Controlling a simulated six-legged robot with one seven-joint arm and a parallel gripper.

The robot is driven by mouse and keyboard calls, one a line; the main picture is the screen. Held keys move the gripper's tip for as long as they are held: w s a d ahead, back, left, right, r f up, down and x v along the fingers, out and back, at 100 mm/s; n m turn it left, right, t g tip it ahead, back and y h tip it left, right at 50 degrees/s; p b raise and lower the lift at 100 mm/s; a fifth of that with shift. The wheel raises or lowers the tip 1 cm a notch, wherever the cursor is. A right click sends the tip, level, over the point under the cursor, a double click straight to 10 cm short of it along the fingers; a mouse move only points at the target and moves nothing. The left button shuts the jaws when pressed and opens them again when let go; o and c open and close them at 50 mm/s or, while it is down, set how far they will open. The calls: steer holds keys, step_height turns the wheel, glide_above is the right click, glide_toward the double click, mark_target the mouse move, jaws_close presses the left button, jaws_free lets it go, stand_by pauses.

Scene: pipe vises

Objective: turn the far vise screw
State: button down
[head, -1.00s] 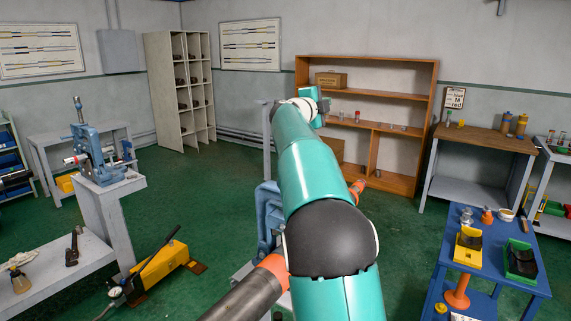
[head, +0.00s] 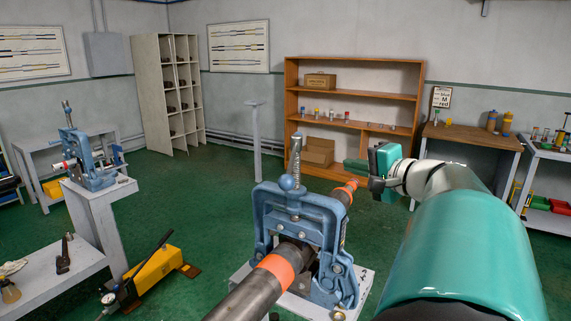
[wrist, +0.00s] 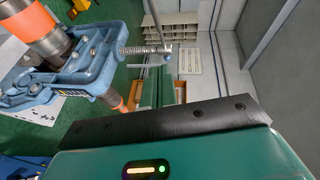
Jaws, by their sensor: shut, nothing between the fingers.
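A blue pipe vise (head: 300,235) stands in the middle of the head view, closed over a dark pipe (head: 250,292) with orange bands. Its upright threaded screw (head: 295,165) rises from the frame's top. In the wrist view this screw (wrist: 140,50) and vise frame (wrist: 85,60) show sideways at upper left. A second blue vise (head: 88,165) stands farther off at left, with its own upright screw (head: 67,113). My gripper (head: 350,165) is shut and empty, to the right of the middle vise's screw, pointing left and apart from it.
A grey pedestal (head: 95,215) bears the left vise. A yellow hand pump (head: 157,267) lies on the green floor near a low bench (head: 45,280). A wooden shelf (head: 419,95) and workbench (head: 470,135) stand behind. A thin grey post (head: 256,140) rises behind the middle vise.

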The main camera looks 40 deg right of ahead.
steer(key=w+a+f, duration=0.2)
steer(key=w, duration=1)
steer(key=shift+a, duration=0.25)
steer(key=shift+w+a, duration=0.1)
steer(key=shift+w, duration=0.1)
steer(key=w+a, duration=0.2)
steer(key=shift+w+a+f, duration=0.1)
steer(key=shift+w+a, duration=0.2)
steer(key=shift+a, duration=0.1)
steer(key=shift+w+a, duration=0.45)
steer(key=shift+w, duration=0.15)
steer(key=shift+s+d, duration=0.1)
